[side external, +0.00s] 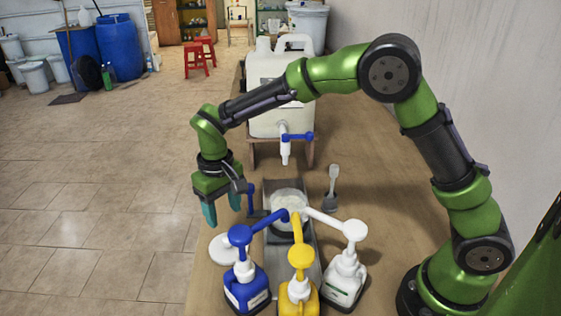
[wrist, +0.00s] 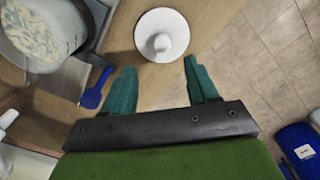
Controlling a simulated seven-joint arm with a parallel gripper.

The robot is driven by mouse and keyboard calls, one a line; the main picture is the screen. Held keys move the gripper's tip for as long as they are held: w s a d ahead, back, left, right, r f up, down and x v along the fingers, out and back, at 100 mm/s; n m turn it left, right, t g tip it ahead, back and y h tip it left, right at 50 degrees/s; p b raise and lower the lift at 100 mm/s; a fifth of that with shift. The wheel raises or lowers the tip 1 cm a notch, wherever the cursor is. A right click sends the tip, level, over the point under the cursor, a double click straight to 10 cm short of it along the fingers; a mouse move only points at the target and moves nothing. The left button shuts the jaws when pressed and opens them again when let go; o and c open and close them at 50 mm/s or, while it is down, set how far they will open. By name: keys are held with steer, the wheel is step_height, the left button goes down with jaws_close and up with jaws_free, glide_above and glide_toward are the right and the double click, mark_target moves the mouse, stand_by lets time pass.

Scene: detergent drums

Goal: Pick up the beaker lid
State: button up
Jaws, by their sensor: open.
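The beaker lid (side external: 222,249) is a white round disc lying flat on the wooden table near its left edge, partly hidden by the blue pump head. In the wrist view the lid (wrist: 150,20) shows a central knob and sits just beyond the fingertips, between their lines. My gripper (side external: 222,212) points down above the table, over the lid's far side and apart from it. In the wrist view my gripper (wrist: 158,75) has its two teal fingers wide apart with nothing between them. The clear beaker (wrist: 78,22) with pale contents stands to the left of the lid.
Blue (side external: 247,285), yellow (side external: 300,294) and white (side external: 345,280) pump bottles stand close in front and right of the lid. A white canister (side external: 268,68) with a tap is behind. A grey scoop (side external: 332,188) lies right. The table edge is near the lid's left.

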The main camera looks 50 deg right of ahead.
mark_target(226, 236)
steer(key=f, duration=0.7)
steer(key=shift+s+a+f, duration=0.1)
steer(key=shift+a+f, duration=0.05)
steer(key=shift+a, duration=0.1)
steer(key=shift+c, duration=0.4)
jaws_close()
